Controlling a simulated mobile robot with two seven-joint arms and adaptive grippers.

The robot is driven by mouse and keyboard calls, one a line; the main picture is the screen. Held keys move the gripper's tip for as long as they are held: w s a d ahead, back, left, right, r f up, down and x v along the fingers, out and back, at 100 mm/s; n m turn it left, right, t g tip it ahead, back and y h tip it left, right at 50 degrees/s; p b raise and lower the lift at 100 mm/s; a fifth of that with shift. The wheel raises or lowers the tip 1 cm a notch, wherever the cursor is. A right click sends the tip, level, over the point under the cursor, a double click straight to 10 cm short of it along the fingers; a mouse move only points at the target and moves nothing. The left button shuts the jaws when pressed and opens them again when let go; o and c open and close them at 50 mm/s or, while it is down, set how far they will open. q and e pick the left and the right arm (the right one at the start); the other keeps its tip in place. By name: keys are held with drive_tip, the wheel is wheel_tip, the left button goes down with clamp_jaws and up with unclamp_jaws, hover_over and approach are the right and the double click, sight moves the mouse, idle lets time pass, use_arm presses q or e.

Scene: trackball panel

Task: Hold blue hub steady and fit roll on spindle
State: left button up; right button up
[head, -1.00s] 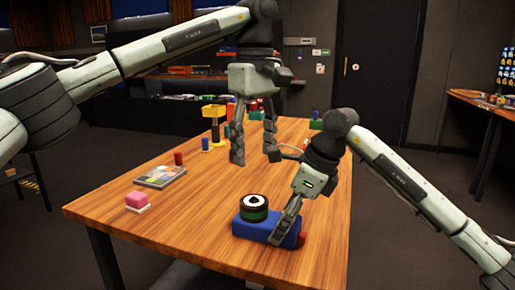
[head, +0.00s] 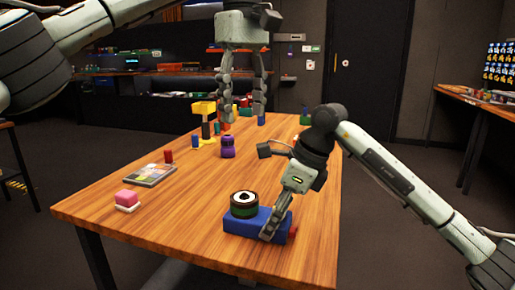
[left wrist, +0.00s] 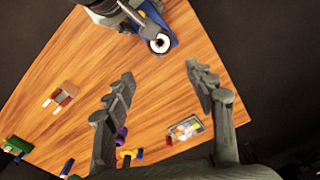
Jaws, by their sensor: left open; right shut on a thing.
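The blue hub (head: 240,226) is a blue block lying near the table's front right edge. A round roll (head: 244,208) with dark and green sides and a white top sits on it; it also shows in the left wrist view (left wrist: 160,44). The top has a dark centre; whether a spindle is inside it I cannot tell. My right gripper (head: 270,231) is shut on the right part of the blue hub, beside the roll. My left gripper (head: 243,114) is open and empty, high over the far part of the table, well away from the roll.
Small red and blue pieces stand farther back.

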use_arm(q)
wheel_tip(320, 180, up, 4)
drive_tip(key=shift+f, duration=0.15)
idle(0.3)
use_arm(e)
drive_tip(key=o, duration=1.3)
drive_tip(key=shift+o, duration=0.2)
drive_tip(key=shift+r, duration=0.15)
drive_tip(key=v, duration=1.1)
drive_tip(key=shift+d+r, duration=0.2)
drive_tip(key=shift+r, duration=0.15)
drive_tip(key=shift+o, duration=0.6)
drive_tip(key=shift+o, duration=1.1)
